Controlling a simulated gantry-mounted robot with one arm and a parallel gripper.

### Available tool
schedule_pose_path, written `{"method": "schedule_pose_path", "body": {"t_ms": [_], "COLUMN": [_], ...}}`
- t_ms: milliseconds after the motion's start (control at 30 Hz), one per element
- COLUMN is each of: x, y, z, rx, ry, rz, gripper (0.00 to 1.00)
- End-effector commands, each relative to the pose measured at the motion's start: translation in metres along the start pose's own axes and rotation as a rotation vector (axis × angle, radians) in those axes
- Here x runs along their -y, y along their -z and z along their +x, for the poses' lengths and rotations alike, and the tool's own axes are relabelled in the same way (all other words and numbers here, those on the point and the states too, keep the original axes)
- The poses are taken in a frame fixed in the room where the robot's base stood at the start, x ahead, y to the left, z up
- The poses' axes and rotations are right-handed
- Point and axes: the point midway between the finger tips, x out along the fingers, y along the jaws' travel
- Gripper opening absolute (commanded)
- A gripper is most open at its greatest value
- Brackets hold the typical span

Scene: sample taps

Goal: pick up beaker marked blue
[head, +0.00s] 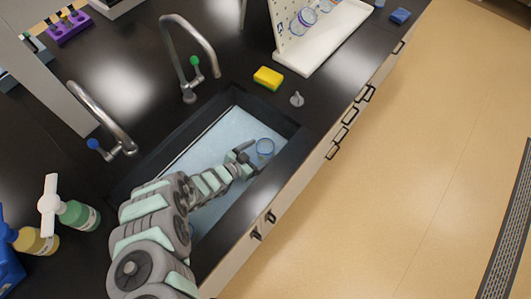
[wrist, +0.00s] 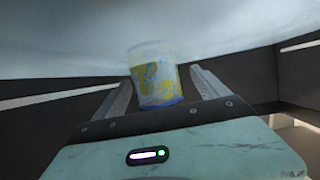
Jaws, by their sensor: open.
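A clear beaker with a blue rim (head: 265,147) is in the right end of the sink, near its front wall. My gripper (head: 246,154) reaches into the sink from the left and is right beside the beaker. In the wrist view the beaker (wrist: 157,78) shows yellow and blue markings and looks slightly tilted. It appears between the two open fingers of my gripper (wrist: 162,88). I cannot tell whether either finger touches it.
The sink (head: 205,140) has dark walls close around my gripper. Two taps stand behind it, one with a blue knob (head: 93,144) and one with a green knob (head: 194,61). A yellow sponge (head: 268,77) lies on the counter; soap bottles (head: 78,214) stand at left.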

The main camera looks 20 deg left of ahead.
Motion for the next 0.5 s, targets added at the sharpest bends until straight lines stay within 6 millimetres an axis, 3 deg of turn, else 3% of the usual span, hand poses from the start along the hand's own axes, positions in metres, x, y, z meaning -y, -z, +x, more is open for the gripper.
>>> {"method": "schedule_pose_path", "body": {"t_ms": [500], "x": [-0.007], "y": [-0.002], "z": [0.051], "rx": [-0.002], "ry": [0.001], "rz": [0.001], "gripper": [0.84]}}
